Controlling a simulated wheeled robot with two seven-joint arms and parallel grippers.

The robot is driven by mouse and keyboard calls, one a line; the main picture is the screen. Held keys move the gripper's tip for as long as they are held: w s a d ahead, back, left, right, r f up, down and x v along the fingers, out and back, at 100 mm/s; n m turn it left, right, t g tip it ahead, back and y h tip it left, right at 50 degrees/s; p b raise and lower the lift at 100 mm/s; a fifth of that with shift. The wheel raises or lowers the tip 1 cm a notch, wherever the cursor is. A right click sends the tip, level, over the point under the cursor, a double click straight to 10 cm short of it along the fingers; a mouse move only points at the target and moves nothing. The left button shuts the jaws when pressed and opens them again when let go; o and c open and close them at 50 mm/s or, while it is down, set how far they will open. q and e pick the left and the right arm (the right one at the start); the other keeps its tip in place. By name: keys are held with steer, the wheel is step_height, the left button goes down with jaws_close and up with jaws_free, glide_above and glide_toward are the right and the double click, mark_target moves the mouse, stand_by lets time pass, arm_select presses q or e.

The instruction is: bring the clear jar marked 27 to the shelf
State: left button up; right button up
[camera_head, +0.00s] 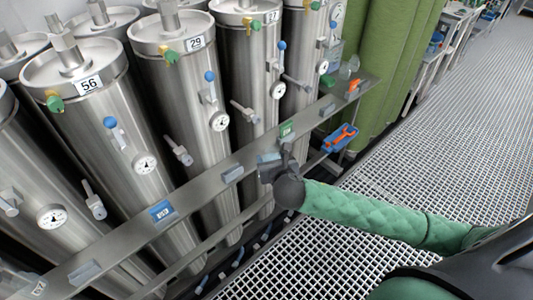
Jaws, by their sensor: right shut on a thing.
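A clear jar (15,282) is partly in view at the bottom left corner, at the near end of a long grey shelf (193,198). Its white label looks like an upside-down 27, and the frame cuts the jar off. My right gripper (270,163) is at the middle of the shelf, shut on a small grey-blue block (268,158). I cannot tell whether the block touches the shelf. My left gripper is not in view.
Tall steel vessels marked 56 (89,84) and 29 (196,42), with gauges and valves, stand behind the shelf. Small clear containers (349,67) stand at the far end. The grating floor (420,150) is clear.

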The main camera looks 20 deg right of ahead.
arm_select(q)
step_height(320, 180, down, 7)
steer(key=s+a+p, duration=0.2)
steer(key=p, duration=0.1)
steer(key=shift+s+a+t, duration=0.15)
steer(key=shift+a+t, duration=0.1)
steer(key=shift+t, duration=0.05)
arm_select(e)
steer(key=s+d+r, duration=0.1)
steer(key=s+d, duration=0.3)
steer(key=s, duration=0.6)
steer(key=shift+s+r, duration=0.2)
